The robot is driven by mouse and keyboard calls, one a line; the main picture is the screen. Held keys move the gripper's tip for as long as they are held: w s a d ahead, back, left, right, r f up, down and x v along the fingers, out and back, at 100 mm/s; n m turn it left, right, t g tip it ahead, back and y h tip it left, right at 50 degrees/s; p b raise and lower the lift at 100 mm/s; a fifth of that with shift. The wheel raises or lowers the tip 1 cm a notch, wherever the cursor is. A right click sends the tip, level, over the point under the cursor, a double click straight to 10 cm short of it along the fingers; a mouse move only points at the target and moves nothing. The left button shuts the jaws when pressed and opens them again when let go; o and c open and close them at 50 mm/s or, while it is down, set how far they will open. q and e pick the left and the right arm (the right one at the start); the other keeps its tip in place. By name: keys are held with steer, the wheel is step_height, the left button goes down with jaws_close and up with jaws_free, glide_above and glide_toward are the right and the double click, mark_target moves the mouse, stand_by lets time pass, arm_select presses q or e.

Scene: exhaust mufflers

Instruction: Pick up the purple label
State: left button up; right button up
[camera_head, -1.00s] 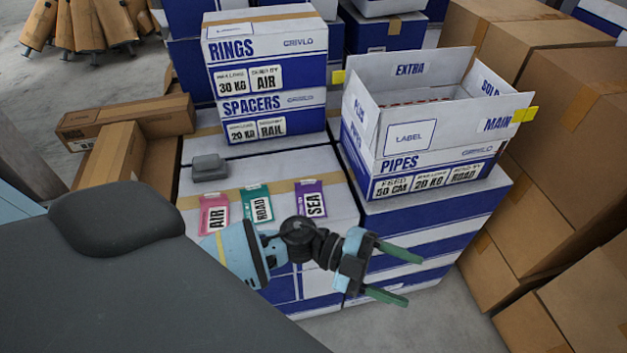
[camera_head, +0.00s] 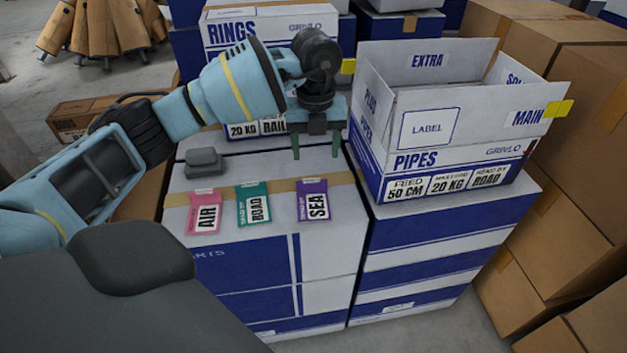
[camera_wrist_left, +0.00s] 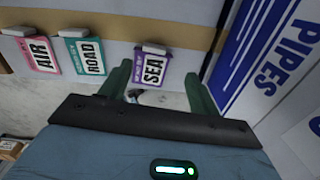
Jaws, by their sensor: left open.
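The purple label (camera_head: 313,200), marked SEA, lies flat on the white box top beside the open pipes box. It also shows in the left wrist view (camera_wrist_left: 153,68), ahead of the fingers and between their lines. My left gripper (camera_head: 316,153) is open and empty, fingers pointing down, above the box top and behind the purple label. Its two green fingers also show in the left wrist view (camera_wrist_left: 158,80). The green ROAD label (camera_head: 254,205) and the pink AIR label (camera_head: 205,212) lie in a row to the left of the purple one. My right gripper is not in view.
The open pipes box (camera_head: 440,130) stands close on the right, with raised flaps. The rings box (camera_head: 228,40) stands behind my left gripper. A small grey block (camera_head: 204,162) sits behind the pink label. Brown cartons (camera_head: 570,190) are stacked at right.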

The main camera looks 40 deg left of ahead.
mark_target(312, 187)
arm_select(q)
steer(key=shift+a+f, duration=0.15)
steer(key=shift+f, duration=1.1)
steer(key=shift+s+a+f+b, duration=0.15)
steer(key=shift+f+b, duration=0.1)
steer(key=shift+f, duration=1.05)
steer(key=shift+s+a+f+b, duration=0.1)
steer(key=shift+f+b, duration=0.15)
steer(key=shift+f, duration=1.05)
steer(key=c, duration=1.1)
